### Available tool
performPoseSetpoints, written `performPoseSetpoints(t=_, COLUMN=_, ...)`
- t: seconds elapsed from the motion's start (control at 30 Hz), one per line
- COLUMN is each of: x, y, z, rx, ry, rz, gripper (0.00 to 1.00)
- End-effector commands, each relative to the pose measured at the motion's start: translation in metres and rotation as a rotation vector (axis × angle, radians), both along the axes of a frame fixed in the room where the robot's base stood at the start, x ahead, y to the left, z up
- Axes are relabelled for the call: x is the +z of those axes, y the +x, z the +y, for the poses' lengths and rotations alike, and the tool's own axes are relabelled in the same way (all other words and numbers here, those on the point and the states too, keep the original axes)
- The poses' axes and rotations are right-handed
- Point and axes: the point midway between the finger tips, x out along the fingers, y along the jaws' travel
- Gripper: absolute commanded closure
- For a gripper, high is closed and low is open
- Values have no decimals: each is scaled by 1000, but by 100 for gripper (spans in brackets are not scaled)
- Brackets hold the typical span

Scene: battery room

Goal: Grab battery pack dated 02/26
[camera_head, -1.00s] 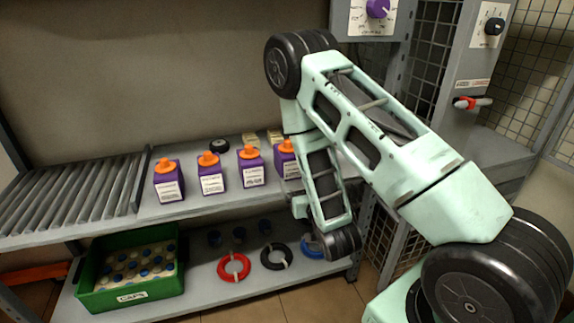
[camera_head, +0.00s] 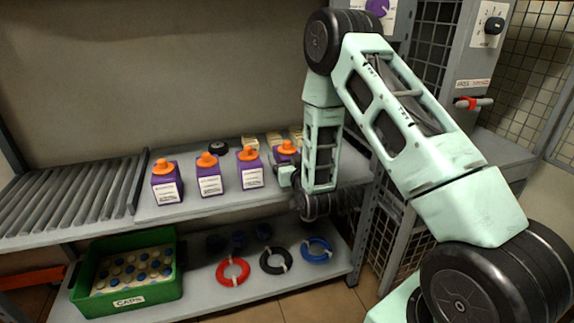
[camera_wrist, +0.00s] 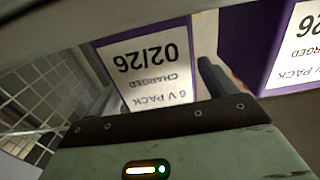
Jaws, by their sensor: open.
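The battery pack dated 02/26 (camera_wrist: 155,62) faces the wrist view, its white label upside down and reading 02/26, CHARGED, 6 V PACK. My gripper (camera_wrist: 158,85) is open, with one finger towards each side of that label; I cannot tell whether either finger touches. In the head view the rightmost purple pack with an orange cap (camera_head: 287,148) is partly hidden by my gripper (camera_head: 284,176) and appears to be this one. Three similar packs stand to its left: a left pack (camera_head: 167,188), a middle pack (camera_head: 209,180) and a nearer neighbour (camera_head: 251,172); their dates are too small to read.
A neighbouring pack (camera_wrist: 262,45) stands close on the right in the wrist view, its date partly cut off. Slanted grey rails (camera_head: 70,195) fill the shelf's left. Below are a green caps crate (camera_head: 128,292) and red (camera_head: 233,271), black (camera_head: 276,260) and blue rings (camera_head: 317,249).

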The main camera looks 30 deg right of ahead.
Motion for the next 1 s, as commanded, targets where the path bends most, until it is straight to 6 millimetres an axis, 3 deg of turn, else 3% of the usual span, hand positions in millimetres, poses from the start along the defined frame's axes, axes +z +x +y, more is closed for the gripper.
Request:
performPoseSetpoints(t=0.13, x=0, y=15, z=-4, rx=1, ry=0, rz=-1, gripper=16)
performPoseSetpoints(t=0.4, x=0, y=18, z=-5, rx=1, ry=0, rz=0, gripper=16)
performPoseSetpoints(t=0.7, x=0, y=18, z=-5, rx=0, ry=0, rz=0, gripper=100)
performPoseSetpoints(t=1.0, x=4, y=18, z=-5, rx=0, ry=0, rz=-5, gripper=100)
